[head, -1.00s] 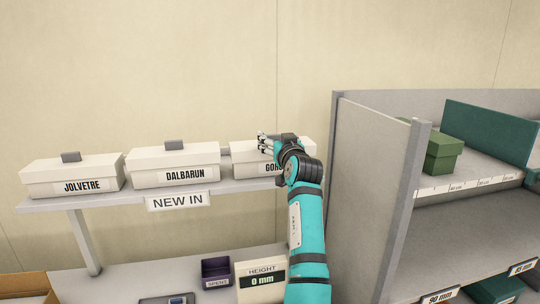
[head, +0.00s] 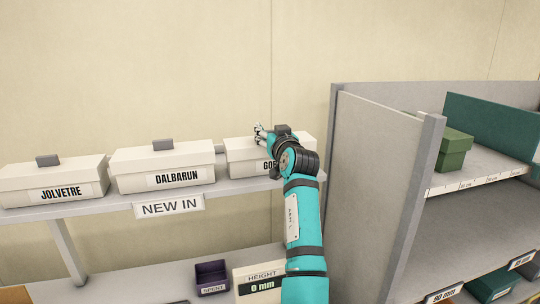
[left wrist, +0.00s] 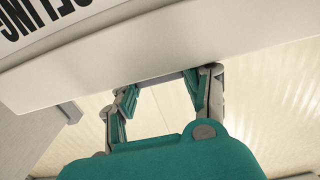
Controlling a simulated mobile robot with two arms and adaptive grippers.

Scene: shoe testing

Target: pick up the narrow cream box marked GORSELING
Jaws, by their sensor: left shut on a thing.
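The cream box marked GOR… (head: 238,152), the rest of its label hidden by my arm, is at the right end of the shelf. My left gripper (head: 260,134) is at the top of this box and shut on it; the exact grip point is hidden. In the left wrist view the box (left wrist: 130,58) fills the upper part, with upside-down letters ending in ELING. The fingers (left wrist: 160,90) reach up to its edge and their tips are hidden behind it. I cannot tell whether the box is clear of the shelf. My right gripper is not in view.
Cream boxes marked DALBARUN (head: 163,165) and JOLVETRE (head: 52,181) stand to the left on the shelf (head: 100,206). A grey partition (head: 372,190) rises close to my arm's right. A green box (head: 455,147) is beyond it. Below are a SPENT tray (head: 212,276) and a HEIGHT display (head: 262,284).

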